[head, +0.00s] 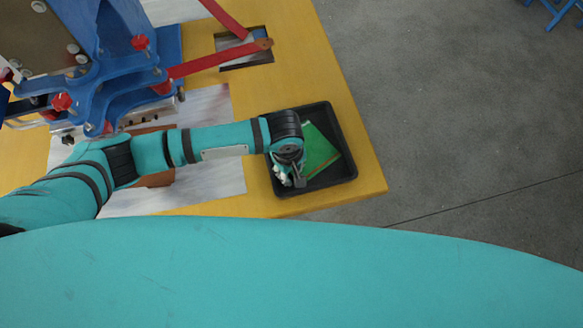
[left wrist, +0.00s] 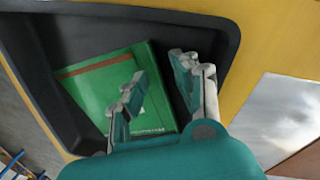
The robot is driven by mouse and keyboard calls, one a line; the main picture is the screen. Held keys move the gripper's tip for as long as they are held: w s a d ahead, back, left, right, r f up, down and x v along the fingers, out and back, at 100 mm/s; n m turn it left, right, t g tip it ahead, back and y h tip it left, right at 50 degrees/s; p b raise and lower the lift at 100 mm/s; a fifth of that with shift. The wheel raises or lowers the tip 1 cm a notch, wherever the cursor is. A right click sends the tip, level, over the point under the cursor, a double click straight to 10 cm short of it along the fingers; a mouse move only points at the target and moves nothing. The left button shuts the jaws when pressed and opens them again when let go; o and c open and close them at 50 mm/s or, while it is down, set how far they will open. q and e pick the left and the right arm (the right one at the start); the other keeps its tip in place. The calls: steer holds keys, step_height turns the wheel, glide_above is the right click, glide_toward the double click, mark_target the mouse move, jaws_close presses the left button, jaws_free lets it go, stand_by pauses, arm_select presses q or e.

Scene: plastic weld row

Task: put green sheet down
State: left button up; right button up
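The green sheet (head: 318,148) is in the black tray (head: 352,172) on the yellow table. In the left wrist view the green sheet (left wrist: 100,88) looks flat on the tray floor, with a brownish stripe and pale print. My left gripper (head: 287,178) is over the tray's left side and hides part of the sheet. In the left wrist view its fingers (left wrist: 158,70) are spread apart with nothing seen held between them. One finger overlaps the sheet in the picture and the other is beside its edge. I cannot tell whether they touch it. My right gripper is out of view.
A blue fixture (head: 115,65) with red clamp arms (head: 205,65) stands at the upper left. A rectangular opening (head: 245,60) is in the yellow table (head: 335,75) behind the tray. The table edge is close to the tray's right; grey floor (head: 470,110) lies beyond.

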arm_select(q)
step_height(320, 180, up, 12)
steer(key=shift+s+a, duration=0.35)
stand_by(0.6)
